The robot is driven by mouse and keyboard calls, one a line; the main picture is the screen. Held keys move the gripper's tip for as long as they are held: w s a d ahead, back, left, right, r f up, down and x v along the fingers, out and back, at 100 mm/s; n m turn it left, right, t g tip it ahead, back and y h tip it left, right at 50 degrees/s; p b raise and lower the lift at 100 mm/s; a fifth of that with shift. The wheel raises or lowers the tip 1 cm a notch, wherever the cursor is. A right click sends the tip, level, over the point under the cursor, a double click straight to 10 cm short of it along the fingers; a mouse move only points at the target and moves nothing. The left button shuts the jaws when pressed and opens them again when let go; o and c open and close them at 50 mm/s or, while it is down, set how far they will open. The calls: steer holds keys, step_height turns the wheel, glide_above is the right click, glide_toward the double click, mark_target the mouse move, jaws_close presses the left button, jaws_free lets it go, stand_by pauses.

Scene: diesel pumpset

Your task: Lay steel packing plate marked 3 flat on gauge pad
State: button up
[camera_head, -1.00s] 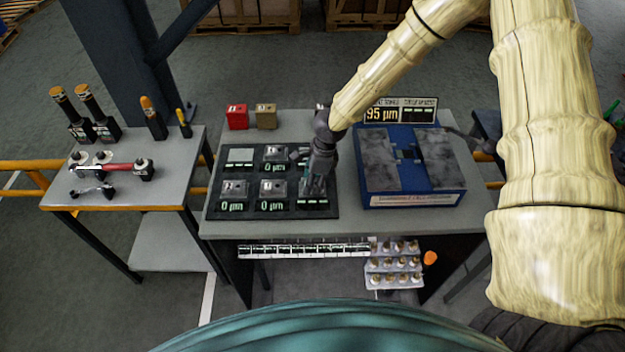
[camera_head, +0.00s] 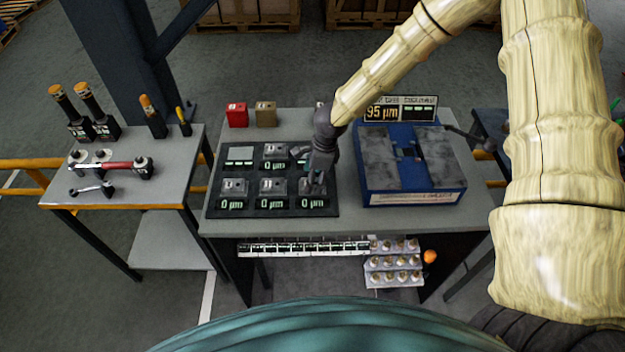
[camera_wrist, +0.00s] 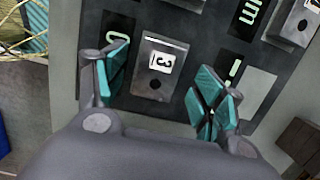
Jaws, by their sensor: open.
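The steel packing plate marked 3 (camera_wrist: 158,68) is a small grey block with a white label and a dark hole. It sits on the dark board (camera_head: 210,205), in the front right cell. My gripper (camera_wrist: 158,90) is open, with a teal-padded finger on each side of the plate. The gripper also shows over that cell in the head view (camera_head: 314,180). I cannot tell whether the fingers touch the plate. A bare light grey pad (camera_wrist: 262,88) lies beside the plate; another flat pad (camera_head: 240,154) is at the board's back left. I cannot tell which is the gauge pad.
Other packing plates (camera_head: 272,187) stand on the board with green displays. A blue unit (camera_head: 412,195) with grey slabs stands to the right, under a 95 µm display (camera_head: 383,113). Red (camera_head: 237,115) and brown (camera_head: 266,114) blocks stand behind the board.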

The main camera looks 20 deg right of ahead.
steer(key=v, duration=1)
steer(key=shift+r, duration=0.25)
steer(key=shift+r, duration=0.1)
steer(key=p+v, duration=0.3)
steer(key=a+p+v, duration=0.1)
steer(key=p+v, duration=0.1)
steer(key=p, duration=0.1)
steer(key=shift+r+p, duration=0.35)
steer(key=shift+r, duration=0.1)
